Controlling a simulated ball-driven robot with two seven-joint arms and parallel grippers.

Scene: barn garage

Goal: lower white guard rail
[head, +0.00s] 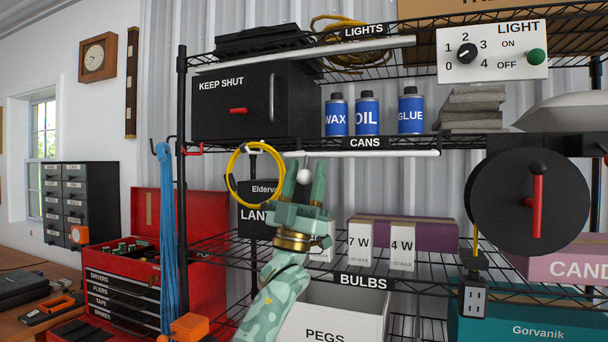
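A white guard rail (380,153) runs level along the front of the CANS shelf, just below its label. Another white rail (330,49) slants slightly along the front of the LIGHTS shelf above. My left gripper (304,181) points up with its two green fingers apart, just below the left end of the CANS rail. A small white round knob (303,176) shows between the fingers; I cannot tell whether they touch it. My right gripper is not in view.
Blue WAX (336,116), OIL (367,114) and GLUE (411,113) cans stand above the CANS rail. A black KEEP SHUT cabinet (215,110) is left of them. A yellow cable coil (236,190) hangs left of my gripper. A black reel (500,205) with a red handle is at right.

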